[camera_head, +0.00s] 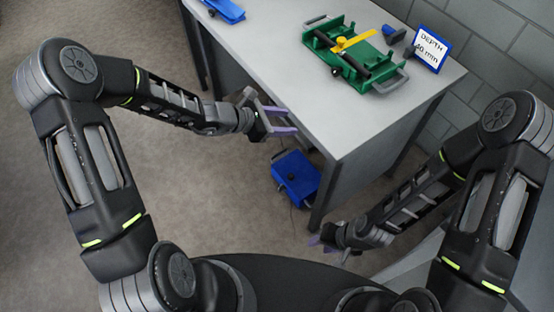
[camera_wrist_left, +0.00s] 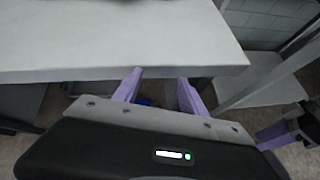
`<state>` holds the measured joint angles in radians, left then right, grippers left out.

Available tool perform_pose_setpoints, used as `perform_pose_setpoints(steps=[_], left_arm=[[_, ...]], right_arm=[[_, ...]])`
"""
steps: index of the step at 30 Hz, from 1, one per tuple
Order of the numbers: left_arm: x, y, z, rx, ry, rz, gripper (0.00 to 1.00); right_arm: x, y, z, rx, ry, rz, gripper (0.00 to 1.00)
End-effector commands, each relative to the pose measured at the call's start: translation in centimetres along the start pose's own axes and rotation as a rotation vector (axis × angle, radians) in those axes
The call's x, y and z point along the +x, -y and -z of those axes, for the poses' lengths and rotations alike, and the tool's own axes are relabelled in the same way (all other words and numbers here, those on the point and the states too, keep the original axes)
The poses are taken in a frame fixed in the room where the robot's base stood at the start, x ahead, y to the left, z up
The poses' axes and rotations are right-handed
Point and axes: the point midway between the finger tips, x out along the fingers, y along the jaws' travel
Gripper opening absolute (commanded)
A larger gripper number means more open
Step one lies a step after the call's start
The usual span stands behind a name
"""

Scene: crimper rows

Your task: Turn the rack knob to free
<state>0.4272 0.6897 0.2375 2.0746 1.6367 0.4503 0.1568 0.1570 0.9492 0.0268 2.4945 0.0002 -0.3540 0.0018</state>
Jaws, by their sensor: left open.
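A green rack (camera_head: 350,62) with dark bars and a yellow piece (camera_head: 354,41) across it sits on the grey table in the head view. A small dark round part (camera_head: 335,72) shows on its near side; I cannot tell whether it is the knob or how it is set. My left gripper (camera_head: 286,120) is open and empty, in front of the table's near edge and well apart from the rack. Its fingers also show in the left wrist view (camera_wrist_left: 160,84). My right gripper (camera_head: 322,243) is low beside the table leg, its opening unclear.
The grey table (camera_head: 275,45) has free room left of the rack. A blue item (camera_head: 226,10) lies at the far left. A blue box (camera_head: 296,177) is on the floor.

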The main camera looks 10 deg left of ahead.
Motion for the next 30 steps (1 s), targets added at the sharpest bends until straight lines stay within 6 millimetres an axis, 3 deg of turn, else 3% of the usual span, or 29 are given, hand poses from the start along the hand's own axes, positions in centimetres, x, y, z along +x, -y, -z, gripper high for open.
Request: perform_pose_setpoints(steps=[6, 13, 30], left_arm=[[0.7, 3.7, 2.8, 0.108, -0.08, 0.092, 0.49], [0.9, 6.6, 5.3, 0.208, -0.144, 0.169, 0.49], [0.8, 7.6, 6.3, 0.255, -0.17, 0.2, 0.49]], right_arm=[[0.2, -0.1, 0.0, 0.0, 0.0, 0.0, 0.36], [0.4, -0.1, 0.0, 0.0, 0.0, 0.0, 0.36], [0.4, -0.1, 0.0, 0.0, 0.0, 0.0, 0.36]])
